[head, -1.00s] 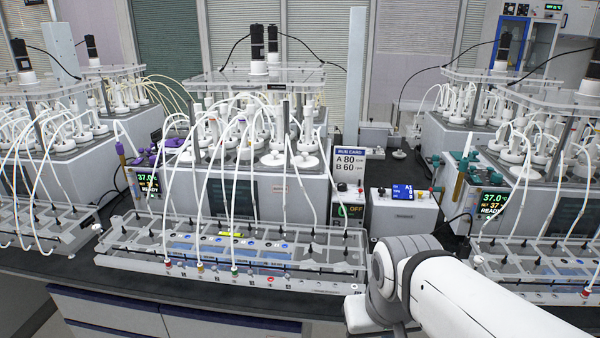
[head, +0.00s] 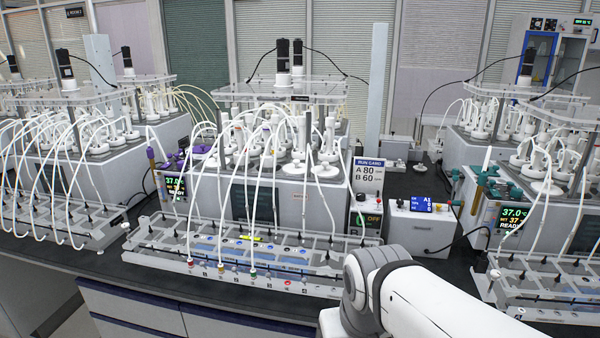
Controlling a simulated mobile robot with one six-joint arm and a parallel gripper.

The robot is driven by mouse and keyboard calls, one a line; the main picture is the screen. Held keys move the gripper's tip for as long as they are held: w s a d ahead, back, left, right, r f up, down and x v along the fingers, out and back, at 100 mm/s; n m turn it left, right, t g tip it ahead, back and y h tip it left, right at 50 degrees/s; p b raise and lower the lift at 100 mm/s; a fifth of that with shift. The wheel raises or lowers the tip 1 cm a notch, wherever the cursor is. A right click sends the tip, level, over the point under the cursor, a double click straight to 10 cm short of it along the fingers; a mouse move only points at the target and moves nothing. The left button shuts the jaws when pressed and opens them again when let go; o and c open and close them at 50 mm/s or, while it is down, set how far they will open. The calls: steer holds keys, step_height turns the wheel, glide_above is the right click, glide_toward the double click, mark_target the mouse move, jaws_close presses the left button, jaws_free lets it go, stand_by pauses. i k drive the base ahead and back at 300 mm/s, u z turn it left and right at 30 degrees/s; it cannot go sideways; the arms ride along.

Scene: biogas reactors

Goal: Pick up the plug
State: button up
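I cannot make out for certain which thing is the plug. A small white disc-like piece (head: 401,165) lies on the dark bench behind the small control box and could be it, but it is too small to tell. Small white round pieces also show at the left end of the middle rack (head: 125,227) and at the near left end of the right rack (head: 494,274). My white and grey arm enters at the lower right, in front of the middle rack's right end. My gripper is out of the picture, below the frame edge.
The middle reactor (head: 290,195) stands behind a clear tube rack (head: 262,257) with white hoses. A run card (head: 368,176) and a control box (head: 421,226) with a blue display stand to its right. Dark bench (head: 450,262) is free between the middle and right racks.

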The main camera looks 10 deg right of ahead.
mark_target(324, 170)
steer(key=z, duration=0.05)
steer(key=i, duration=1)
steer(key=u, duration=0.05)
